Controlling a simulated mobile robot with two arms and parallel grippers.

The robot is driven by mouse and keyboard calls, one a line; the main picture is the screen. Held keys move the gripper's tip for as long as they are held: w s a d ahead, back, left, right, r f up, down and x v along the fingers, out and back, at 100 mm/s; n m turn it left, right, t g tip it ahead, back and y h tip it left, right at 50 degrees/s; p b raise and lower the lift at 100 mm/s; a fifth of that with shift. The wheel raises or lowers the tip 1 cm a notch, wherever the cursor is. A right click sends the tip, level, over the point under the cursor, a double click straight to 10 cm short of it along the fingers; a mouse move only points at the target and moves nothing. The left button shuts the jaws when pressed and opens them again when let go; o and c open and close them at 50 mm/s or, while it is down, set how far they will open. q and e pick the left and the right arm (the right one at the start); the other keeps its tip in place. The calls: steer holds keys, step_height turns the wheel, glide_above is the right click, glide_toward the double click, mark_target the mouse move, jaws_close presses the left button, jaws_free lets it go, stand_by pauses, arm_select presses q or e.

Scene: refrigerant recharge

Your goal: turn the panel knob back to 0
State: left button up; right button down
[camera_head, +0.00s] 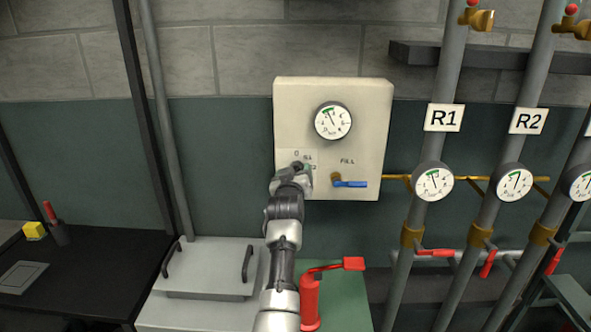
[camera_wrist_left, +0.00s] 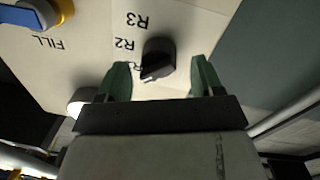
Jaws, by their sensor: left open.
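The cream panel (camera_head: 363,105) hangs on the wall. It carries a round dial gauge (camera_head: 332,121), a "0" mark, and a FILL valve with a blue handle (camera_head: 350,184). My left gripper (camera_head: 299,168) is at the panel's lower left and hides the knob in the head view. The left wrist view, upside down, shows the black panel knob (camera_wrist_left: 158,58) beside labels R3, R2 and a partly hidden one. My open left fingers (camera_wrist_left: 160,78) are on either side of the knob's near end, with gaps. I cannot tell exactly where the knob points. My right gripper is not in view.
Pipes labelled R1 (camera_head: 443,117) and R2 (camera_head: 529,120), with gauges and red-handled valves, stand right of the panel. A red pump-like device (camera_head: 310,300) stands below it. A grey lidded box (camera_head: 213,265) and a black bench (camera_head: 85,270) are at left.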

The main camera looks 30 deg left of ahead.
arm_select(q)
steer(key=shift+x, duration=0.9)
steer(key=shift+c, duration=0.5)
steer(key=c, duration=0.8)
steer(key=n, duration=0.4)
steer(key=shift+f+n, duration=0.15)
steer(key=shift+n, duration=0.25)
steer(key=n, duration=0.4)
steer(key=shift+f+y+p, duration=0.15)
steer(key=shift+y+p, duration=0.15)
steer(key=shift+p, duration=0.1)
steer(key=shift+n, duration=0.3)
